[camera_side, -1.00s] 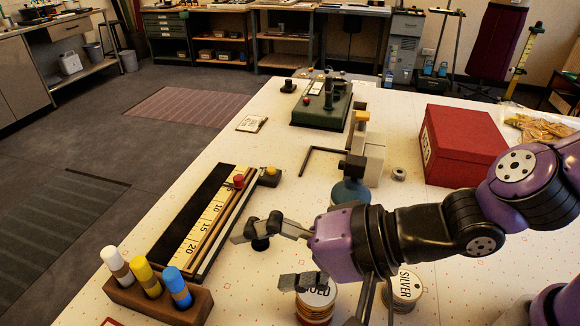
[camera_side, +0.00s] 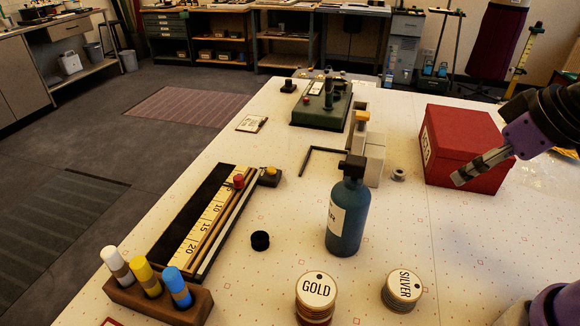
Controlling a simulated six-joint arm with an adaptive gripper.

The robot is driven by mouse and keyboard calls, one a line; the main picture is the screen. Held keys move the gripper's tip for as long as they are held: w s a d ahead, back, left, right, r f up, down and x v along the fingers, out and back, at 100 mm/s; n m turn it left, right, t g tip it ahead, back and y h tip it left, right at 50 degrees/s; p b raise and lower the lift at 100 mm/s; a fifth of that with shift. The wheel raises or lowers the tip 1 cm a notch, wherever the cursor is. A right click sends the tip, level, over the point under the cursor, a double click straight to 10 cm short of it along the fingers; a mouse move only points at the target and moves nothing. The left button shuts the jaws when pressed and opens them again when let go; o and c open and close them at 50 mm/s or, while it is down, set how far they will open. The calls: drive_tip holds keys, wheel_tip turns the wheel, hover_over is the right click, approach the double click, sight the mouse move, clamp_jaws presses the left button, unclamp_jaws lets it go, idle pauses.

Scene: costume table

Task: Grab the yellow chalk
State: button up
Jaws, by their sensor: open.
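The yellow chalk (camera_side: 147,276) stands, slightly tilted, in the middle of a brown wooden holder (camera_side: 190,313) at the lower left. A white chalk (camera_side: 117,266) is on its left and a blue chalk (camera_side: 177,287) on its right. My gripper (camera_side: 456,181) is at the right, in front of the red box, far from the chalks. Its fingers point down to the left, and nothing shows between them.
A blue bottle (camera_side: 348,218) stands mid-table. Stacks labelled gold (camera_side: 317,291) and silver (camera_side: 402,288) are near the front. A black cap (camera_side: 260,240) and a ruler tray (camera_side: 206,222) lie nearer the chalks. A red box (camera_side: 462,143) sits at the right. Table between bottle and cap is bare.

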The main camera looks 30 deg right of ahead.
idle(0.3)
drive_tip(key=w+a+r+n+y, duration=0.1)
drive_tip(key=w+a+r+n, duration=0.15)
drive_tip(key=w+a, duration=0.45)
drive_tip(key=n+y, duration=0.3)
drive_tip(key=n, duration=0.1)
approach(145, 269)
drive_tip(key=x, duration=0.4)
drive_tip(key=shift+f, duration=0.45)
drive_tip(key=shift+x, duration=2.95)
drive_tip(key=shift+w+a+r, duration=0.1)
drive_tip(key=shift+r, duration=0.05)
clamp_jaws()
